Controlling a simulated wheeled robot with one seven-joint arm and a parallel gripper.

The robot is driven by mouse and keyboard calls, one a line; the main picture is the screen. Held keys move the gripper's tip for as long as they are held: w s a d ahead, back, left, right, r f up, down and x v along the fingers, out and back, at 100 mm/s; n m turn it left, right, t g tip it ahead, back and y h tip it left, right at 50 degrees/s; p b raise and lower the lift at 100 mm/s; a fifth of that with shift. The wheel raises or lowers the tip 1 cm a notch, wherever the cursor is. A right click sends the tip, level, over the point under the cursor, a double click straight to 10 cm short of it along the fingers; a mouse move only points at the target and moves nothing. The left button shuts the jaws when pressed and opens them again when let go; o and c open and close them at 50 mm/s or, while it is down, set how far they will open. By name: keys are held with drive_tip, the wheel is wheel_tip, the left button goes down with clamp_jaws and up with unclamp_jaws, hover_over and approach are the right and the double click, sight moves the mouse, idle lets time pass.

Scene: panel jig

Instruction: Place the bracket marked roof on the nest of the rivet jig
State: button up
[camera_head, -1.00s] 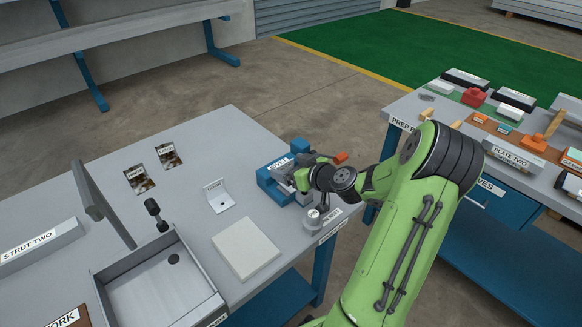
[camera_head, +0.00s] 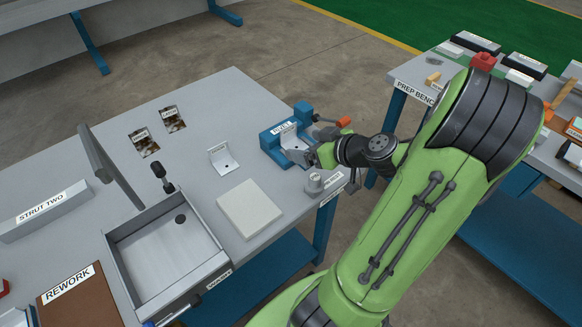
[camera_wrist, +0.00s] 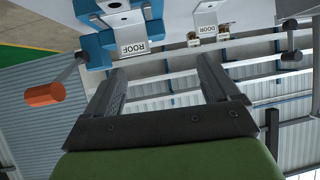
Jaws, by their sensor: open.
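The rivet jig (camera_head: 270,145) is a blue fixture at the table's right edge. A pale L-shaped bracket (camera_head: 293,140) sits between its blue blocks, upright plate toward the back. In the wrist view, this bracket (camera_wrist: 122,20) bears a ROOF label. My gripper (camera_head: 313,155) is just right of the jig. In the wrist view its fingers (camera_wrist: 162,78) are apart with nothing between them. Whether the bracket is fully seated cannot be told.
An orange-handled lever (camera_head: 344,121) stands out beside the jig, close to my wrist. A pale square pad (camera_head: 250,207) and an open grey tray (camera_head: 165,255) lie to the left.

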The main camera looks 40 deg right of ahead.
drive_tip(key=s+a+r+n+g, duration=0.2)
drive_tip(key=a+g, duration=0.5)
drive_tip(key=a, duration=1)
drive_tip(key=s+a+r+m+h, duration=0.1)
drive_tip(key=s+a+r+m, duration=0.2)
drive_tip(key=s, duration=0.8)
wheel_tip(320, 180, up, 3)
drive_tip(key=a, duration=0.2)
drive_tip(key=shift+s+a+r, duration=0.2)
drive_tip(key=shift+s+a, duration=0.1)
drive_tip(key=shift+s, duration=0.05)
